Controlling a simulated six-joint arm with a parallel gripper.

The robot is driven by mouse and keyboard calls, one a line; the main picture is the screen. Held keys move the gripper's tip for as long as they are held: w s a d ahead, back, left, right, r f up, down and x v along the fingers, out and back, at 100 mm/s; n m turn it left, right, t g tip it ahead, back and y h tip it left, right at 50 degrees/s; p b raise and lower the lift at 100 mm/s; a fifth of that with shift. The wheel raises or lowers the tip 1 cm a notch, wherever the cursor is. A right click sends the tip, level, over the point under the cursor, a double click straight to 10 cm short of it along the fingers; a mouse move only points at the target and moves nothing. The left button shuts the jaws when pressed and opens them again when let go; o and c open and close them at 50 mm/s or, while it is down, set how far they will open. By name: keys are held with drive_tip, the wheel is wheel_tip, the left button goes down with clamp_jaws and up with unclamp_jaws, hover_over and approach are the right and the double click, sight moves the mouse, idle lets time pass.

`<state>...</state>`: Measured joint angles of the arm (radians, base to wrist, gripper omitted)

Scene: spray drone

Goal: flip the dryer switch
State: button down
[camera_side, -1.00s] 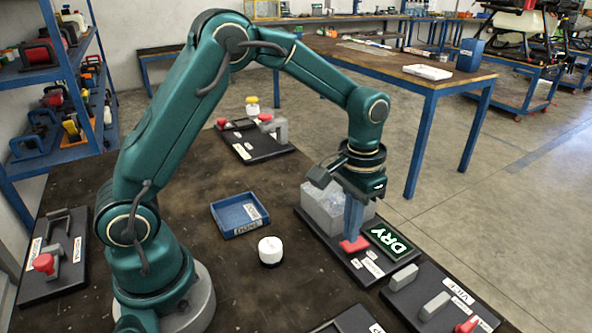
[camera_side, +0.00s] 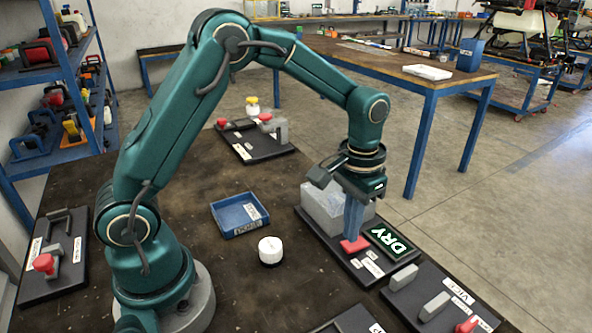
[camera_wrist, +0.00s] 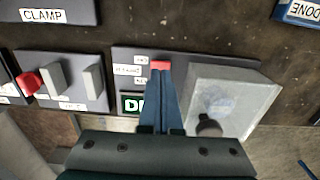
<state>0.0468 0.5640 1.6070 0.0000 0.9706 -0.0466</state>
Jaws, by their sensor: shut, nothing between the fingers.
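The dryer unit is a dark base plate (camera_side: 330,239) with a clear grey box (camera_side: 332,207), a lit green DRY sign (camera_side: 389,243) and a red switch (camera_side: 354,245). My gripper (camera_side: 353,236) is shut, pointing down, with its blue fingertips at the red switch; nothing is held between them. In the wrist view the fingertips (camera_wrist: 161,72) reach the red switch (camera_wrist: 160,65), whose rear part they hide. The box (camera_wrist: 232,98) stands beside the fingers there. I cannot tell whether the fingertips press on the switch or just hover over it.
A blue tray (camera_side: 239,216) and a white-capped jar (camera_side: 270,250) stand left of the dryer. A vise plate (camera_side: 437,297) with grey jaws lies close on the right. More fixture plates sit at the back (camera_side: 254,143) and far left (camera_side: 52,267).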

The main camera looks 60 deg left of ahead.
drive_tip(key=shift+f, duration=0.95)
idle(1.0)
drive_tip(key=shift+r, duration=3.5)
